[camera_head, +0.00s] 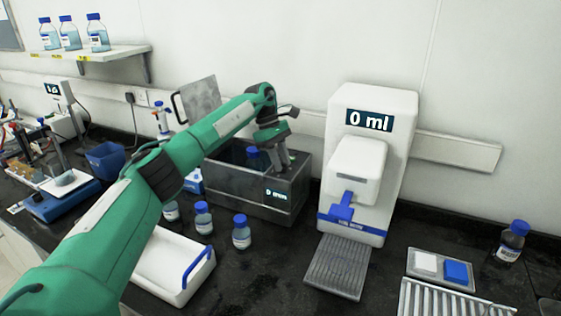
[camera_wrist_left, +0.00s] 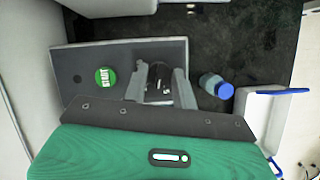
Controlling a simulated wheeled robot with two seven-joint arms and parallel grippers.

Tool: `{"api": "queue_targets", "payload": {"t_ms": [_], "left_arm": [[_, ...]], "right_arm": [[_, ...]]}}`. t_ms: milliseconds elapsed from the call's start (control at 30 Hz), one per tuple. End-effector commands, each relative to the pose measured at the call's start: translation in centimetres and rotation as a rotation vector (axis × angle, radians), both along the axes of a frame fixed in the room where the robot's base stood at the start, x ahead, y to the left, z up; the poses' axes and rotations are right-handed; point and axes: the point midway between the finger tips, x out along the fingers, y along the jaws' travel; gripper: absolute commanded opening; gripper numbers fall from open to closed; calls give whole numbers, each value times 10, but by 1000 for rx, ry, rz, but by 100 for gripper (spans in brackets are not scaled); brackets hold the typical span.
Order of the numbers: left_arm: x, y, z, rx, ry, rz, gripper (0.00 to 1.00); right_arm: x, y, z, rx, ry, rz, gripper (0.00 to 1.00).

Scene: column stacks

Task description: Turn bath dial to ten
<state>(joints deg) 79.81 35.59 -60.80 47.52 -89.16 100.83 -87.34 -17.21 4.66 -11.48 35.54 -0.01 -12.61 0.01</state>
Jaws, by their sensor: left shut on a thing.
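The bath (camera_head: 250,197) is a dark grey open tank in the middle of the bench. Its display (camera_head: 276,194) shows 0 with a small unit that is hard to read. My left gripper (camera_head: 280,165) is over the right end of the bath, reaching down. In the left wrist view the gripper (camera_wrist_left: 160,82) is shut around the dark dial (camera_wrist_left: 158,72), which is mostly hidden between the fingers. A green START button (camera_wrist_left: 105,76) is on the same grey panel, left of the dial. The head view does not show the dial clearly. My right gripper is not in view.
A blue-capped bottle (camera_head: 253,153) is in the bath. Several bottles stand in front, including one (camera_head: 241,232) near the white tray (camera_head: 172,263). The white dispenser (camera_head: 395,130) reading 0 ml stands close to the bath's right. Free bench lies in front between tray and dispenser.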

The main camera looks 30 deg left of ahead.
Motion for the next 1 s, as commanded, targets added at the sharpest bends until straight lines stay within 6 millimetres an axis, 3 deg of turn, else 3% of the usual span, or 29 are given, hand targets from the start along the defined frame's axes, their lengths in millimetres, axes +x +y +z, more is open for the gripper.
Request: {"api": "queue_targets", "payload": {"t_ms": [500,1000], "left_arm": [[3,-2,2,2,-1,-449,5],[4,-2,1,1,-1,-642,5]], "right_arm": [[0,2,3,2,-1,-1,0],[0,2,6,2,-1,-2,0]]}}
